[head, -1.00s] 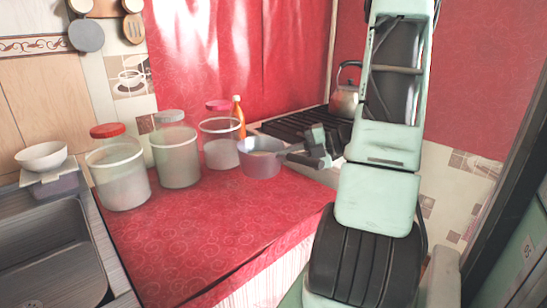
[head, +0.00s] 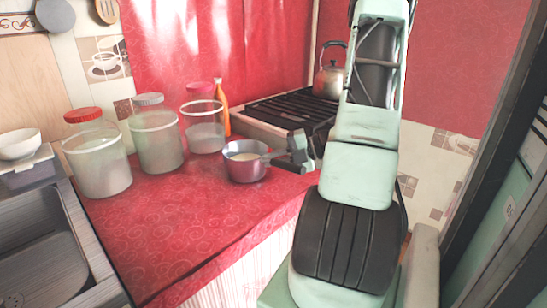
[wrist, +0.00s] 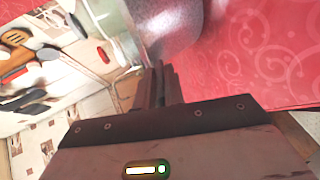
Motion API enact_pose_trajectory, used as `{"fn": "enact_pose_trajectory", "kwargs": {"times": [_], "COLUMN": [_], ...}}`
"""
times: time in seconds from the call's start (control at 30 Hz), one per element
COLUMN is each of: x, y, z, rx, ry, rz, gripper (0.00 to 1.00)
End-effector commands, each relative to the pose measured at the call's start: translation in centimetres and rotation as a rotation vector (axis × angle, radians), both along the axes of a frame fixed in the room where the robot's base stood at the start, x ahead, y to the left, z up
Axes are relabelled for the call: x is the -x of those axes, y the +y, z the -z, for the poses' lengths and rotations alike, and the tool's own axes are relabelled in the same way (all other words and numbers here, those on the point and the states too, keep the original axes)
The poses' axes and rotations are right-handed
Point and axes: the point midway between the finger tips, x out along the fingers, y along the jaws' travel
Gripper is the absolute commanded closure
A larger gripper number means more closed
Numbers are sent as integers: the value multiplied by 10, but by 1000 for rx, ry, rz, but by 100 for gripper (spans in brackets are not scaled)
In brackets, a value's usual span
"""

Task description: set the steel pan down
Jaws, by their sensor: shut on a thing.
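The steel pan (head: 246,168) is a small grey-mauve saucepan with something pale inside. It is upright over the red counter, in front of the right-hand jar. Its base is at or very close to the cloth; I cannot tell if it touches. My gripper (head: 287,155) is shut on the pan's handle, to the right of the bowl. In the wrist view my gripper (wrist: 160,78) has its fingers close together, and the pan's side (wrist: 172,18) fills the top middle. The handle is mostly hidden there.
Several lidded glass jars, including a red-lidded one (head: 97,160), stand left of and behind the pan. An orange bottle (head: 221,105) is behind it. The stove (head: 280,110) with a kettle (head: 331,78) is at the back right. Red counter (head: 190,215) in front is clear.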

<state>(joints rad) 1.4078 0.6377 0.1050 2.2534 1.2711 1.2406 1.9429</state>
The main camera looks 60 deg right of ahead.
Motion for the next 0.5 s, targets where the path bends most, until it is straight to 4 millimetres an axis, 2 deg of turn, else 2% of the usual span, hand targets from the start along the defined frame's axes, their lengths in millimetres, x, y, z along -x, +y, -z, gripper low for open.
{"fn": "enact_pose_trajectory", "kwargs": {"times": [0.13, 0.17, 0.2, 0.23, 0.5], "x": [-1, 0, 0, 0, 0], "y": [0, 0, 0, 0, 0], "z": [1, 2, 2, 2, 2], "rx": [-1, 0, 0, 0, 0], "ry": [-5, 0, 0, 0, 0], "rz": [-1, 0, 0, 0, 0], "gripper": [100, 81, 70, 68, 68]}}
